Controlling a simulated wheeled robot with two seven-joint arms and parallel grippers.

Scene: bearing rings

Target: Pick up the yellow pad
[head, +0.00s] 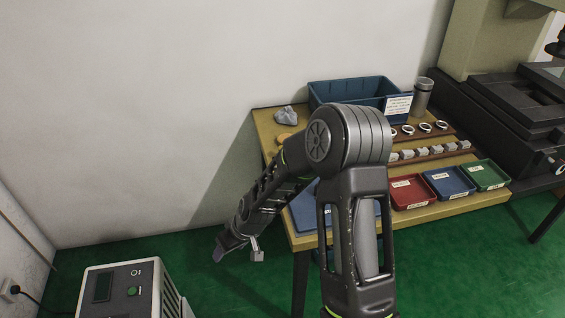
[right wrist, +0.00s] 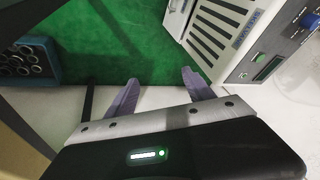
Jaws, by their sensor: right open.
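A small yellow-orange thing (head: 287,138), which looks like the yellow pad, lies on the back left of the table, below a grey cloth. My right arm hides part of it, so its full shape cannot be told. My right gripper (head: 238,256) hangs off the table's left side, over the green floor, well apart from the pad. In the right wrist view, its two purple fingers (right wrist: 159,80) are spread with nothing between them. The pad does not show in that view. My left gripper is not in view.
The table (head: 450,208) holds a grey cloth (head: 286,115), a blue bin (head: 350,89), a metal canister (head: 422,98), rings and blocks on racks, and red (head: 411,192), blue and green trays. A white machine (head: 135,288) stands on the floor at lower left. A dark press is at right.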

